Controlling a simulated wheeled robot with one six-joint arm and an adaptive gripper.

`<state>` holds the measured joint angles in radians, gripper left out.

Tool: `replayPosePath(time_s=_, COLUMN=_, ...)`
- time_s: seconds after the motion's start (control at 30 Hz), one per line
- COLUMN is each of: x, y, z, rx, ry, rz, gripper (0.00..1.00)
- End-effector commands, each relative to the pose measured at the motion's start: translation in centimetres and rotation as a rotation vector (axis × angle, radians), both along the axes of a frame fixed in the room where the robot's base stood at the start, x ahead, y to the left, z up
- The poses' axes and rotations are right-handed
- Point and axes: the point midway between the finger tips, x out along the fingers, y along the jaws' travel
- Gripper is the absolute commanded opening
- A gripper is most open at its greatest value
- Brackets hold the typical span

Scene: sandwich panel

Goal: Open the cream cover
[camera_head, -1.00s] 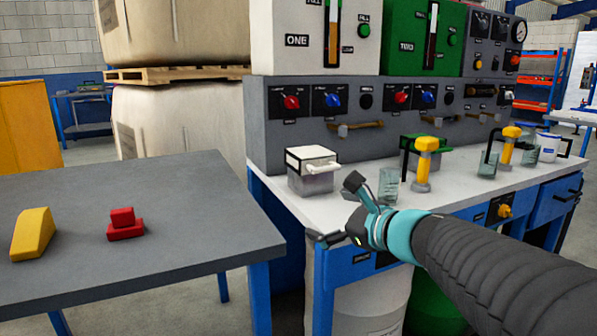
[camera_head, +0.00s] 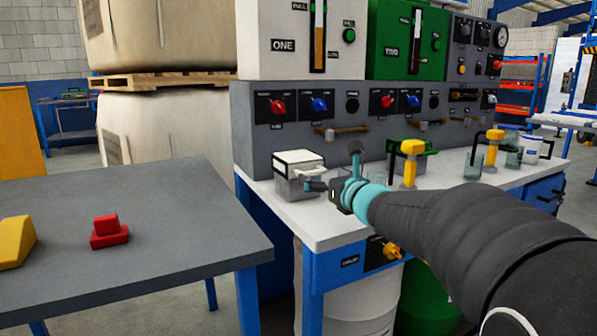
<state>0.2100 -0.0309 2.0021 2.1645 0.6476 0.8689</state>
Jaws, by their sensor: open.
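The cream cover (camera_head: 299,157) lies flat on top of a small grey box (camera_head: 295,186) at the left end of the white worktop. Its pale handle (camera_head: 313,173) sticks out to the front right. My gripper (camera_head: 336,168) is open, with its fingers spread, just right of the cover's handle. One finger points up and the other reaches left close to the box. I cannot tell whether a finger touches the handle. My gripper partly hides the handle's end.
A green-covered box (camera_head: 427,147) and a yellow-topped tap (camera_head: 410,160) stand further right on the white worktop (camera_head: 300,222). A grey control panel (camera_head: 330,135) rises behind. A grey table (camera_head: 160,220) at left holds a red block (camera_head: 108,232) and a yellow wedge (camera_head: 15,242).

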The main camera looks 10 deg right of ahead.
Motion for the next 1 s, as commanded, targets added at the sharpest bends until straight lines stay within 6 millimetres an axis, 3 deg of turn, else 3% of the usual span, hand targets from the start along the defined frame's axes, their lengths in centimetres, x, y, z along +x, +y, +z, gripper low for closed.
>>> replayPosePath(time_s=0.1, x=1.9, y=0.7, z=-0.1, rx=0.002, ry=0.002, rz=0.002, gripper=1.00)
replayPosePath(time_s=0.3, x=3.8, y=1.3, z=0.0, rx=0.000, ry=-0.001, rz=0.001, gripper=1.00)
replayPosePath(time_s=0.7, x=4.4, y=1.4, z=0.0, rx=0.000, ry=0.000, rz=0.000, gripper=1.00)
replayPosePath(time_s=1.0, x=4.4, y=1.4, z=0.0, rx=0.000, ry=0.000, rz=0.000, gripper=0.25)
